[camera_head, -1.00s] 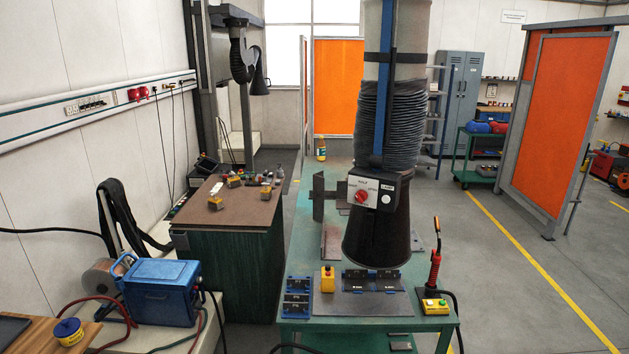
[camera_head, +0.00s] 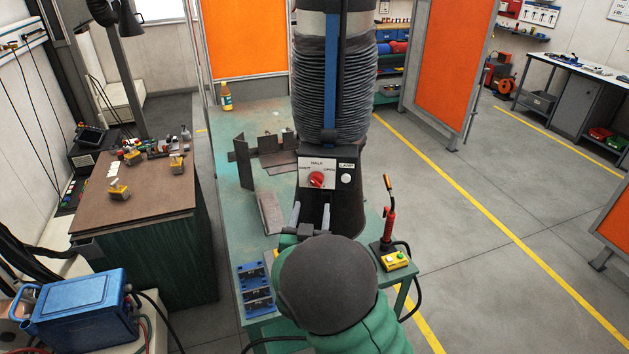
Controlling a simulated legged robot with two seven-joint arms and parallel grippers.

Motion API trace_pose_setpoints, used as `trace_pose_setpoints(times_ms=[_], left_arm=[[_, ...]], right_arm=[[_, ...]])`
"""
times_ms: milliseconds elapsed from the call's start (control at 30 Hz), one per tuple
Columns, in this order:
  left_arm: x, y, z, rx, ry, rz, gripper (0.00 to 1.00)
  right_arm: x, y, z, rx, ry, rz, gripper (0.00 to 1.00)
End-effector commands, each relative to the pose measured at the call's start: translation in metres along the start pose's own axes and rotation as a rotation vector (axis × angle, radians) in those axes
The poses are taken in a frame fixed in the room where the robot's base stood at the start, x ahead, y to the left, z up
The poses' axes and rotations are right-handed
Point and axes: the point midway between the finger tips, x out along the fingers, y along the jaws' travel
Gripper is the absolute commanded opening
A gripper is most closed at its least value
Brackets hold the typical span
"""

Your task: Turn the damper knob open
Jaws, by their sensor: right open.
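The red damper knob (camera_head: 316,179) sits on a pale plate of the control box (camera_head: 340,184), marked HALF above and OPEN to the right. The direction of its pointer is too small to tell. The box is fixed on the front of the extraction hood, below a black ribbed hose (camera_head: 357,90). My right gripper (camera_head: 311,211) is open, its two pale fingers upright just below the knob in the picture, apart from it and empty. My own round dark arm link hides the gripper's base and the table front. My left gripper is not in view.
The green welding table (camera_head: 235,220) carries steel plates (camera_head: 270,214), blue blocks (camera_head: 255,288) and a red-handled torch (camera_head: 388,225) beside a yellow button box (camera_head: 394,260). A brown-topped bench (camera_head: 85,205) stands left. Open floor (camera_head: 480,230) lies right.

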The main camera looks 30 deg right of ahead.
Motion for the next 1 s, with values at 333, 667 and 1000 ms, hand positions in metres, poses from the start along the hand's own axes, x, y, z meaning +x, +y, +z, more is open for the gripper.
trace_pose_setpoints(times_ms=[333,667,1000], left_arm=[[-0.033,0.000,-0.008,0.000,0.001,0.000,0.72],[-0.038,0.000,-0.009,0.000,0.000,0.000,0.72],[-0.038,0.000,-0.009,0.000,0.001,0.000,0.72]], right_arm=[[0.088,-0.003,-0.002,-0.005,-0.002,0.000,0.57],[0.110,-0.002,0.001,-0.001,-0.002,-0.002,0.57],[0.110,-0.003,0.002,-0.002,-0.003,-0.002,0.29]])
